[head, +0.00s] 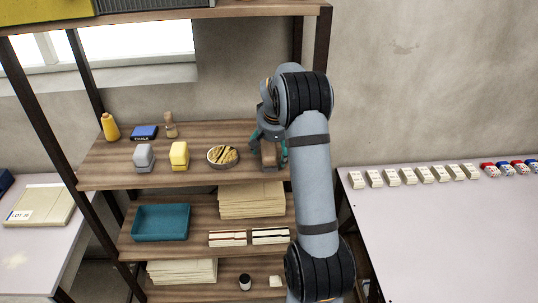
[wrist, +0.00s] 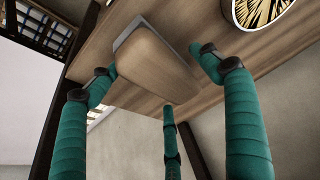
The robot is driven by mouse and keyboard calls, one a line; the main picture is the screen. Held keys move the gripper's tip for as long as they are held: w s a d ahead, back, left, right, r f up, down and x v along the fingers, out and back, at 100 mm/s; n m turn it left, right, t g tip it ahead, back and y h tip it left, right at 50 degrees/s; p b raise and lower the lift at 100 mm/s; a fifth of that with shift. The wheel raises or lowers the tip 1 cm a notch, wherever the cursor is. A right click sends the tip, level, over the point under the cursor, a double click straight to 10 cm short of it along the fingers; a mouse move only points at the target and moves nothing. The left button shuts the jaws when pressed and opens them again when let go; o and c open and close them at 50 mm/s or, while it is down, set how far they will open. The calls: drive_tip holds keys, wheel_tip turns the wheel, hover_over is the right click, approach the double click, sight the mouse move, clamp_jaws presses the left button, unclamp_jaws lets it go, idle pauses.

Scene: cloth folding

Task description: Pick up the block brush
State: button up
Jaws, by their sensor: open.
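The block brush, a wooden block with a grey edge, stands on the upper wooden shelf near its right end; in the wrist view the block brush (wrist: 152,58) fills the middle. In the head view the brush (head: 269,161) is partly hidden by my gripper (head: 268,146). My gripper has teal fingers and is open. In the wrist view one finger is left of the brush, one is right of it and a third is below it in the picture. Gaps show beside the brush; contact cannot be made out for certain.
A round bowl with striped contents (head: 223,155) is just left of the brush. A shelf post (head: 298,40) rises behind my arm.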

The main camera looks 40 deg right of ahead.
drive_tip(key=c, duration=0.3)
idle(0.4)
drive_tip(key=c, duration=1)
